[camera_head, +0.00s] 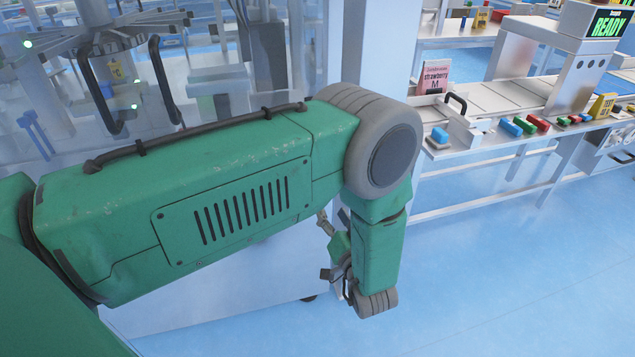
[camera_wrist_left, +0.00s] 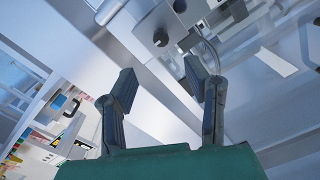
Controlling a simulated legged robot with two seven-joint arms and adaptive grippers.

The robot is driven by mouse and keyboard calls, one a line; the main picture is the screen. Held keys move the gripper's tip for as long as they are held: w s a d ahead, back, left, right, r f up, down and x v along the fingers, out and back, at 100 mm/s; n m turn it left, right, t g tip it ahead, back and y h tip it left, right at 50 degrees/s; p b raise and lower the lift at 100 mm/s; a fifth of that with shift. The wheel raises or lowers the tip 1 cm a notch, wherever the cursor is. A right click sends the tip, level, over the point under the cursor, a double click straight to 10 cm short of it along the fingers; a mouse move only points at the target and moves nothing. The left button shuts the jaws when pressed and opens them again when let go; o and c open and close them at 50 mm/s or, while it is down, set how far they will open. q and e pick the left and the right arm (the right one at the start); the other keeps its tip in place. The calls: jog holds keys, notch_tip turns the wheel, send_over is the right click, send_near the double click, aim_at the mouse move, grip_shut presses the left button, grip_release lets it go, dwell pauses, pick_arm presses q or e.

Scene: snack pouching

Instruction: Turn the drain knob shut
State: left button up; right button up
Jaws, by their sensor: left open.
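My left gripper (camera_head: 338,247) is partly hidden behind my green forearm in the head view. In the left wrist view its two dark fingers (camera_wrist_left: 162,74) stand apart with nothing between them. Beyond the right fingertip, a small grey knob-like fitting (camera_wrist_left: 188,40) shows near a pale metal block with a round dark spot (camera_wrist_left: 160,38). It may be the drain knob, but I cannot tell for sure or read its turn. The fingers look apart from it. In the head view, a small pale fitting (camera_head: 325,222) shows beside the gripper, partly hidden. My right gripper is not in view.
A grey machine with black handles (camera_head: 160,80) stands at the upper left. A pale column (camera_head: 375,50) rises behind my arm. A bench at the right (camera_head: 490,140) holds coloured blocks and a pink strawberry pouch (camera_head: 433,76). The blue floor (camera_head: 520,270) at lower right is clear.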

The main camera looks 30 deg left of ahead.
pick_arm(q)
jog(key=x, duration=1.2)
jog(key=shift+a+f, duration=0.1)
grip_shut()
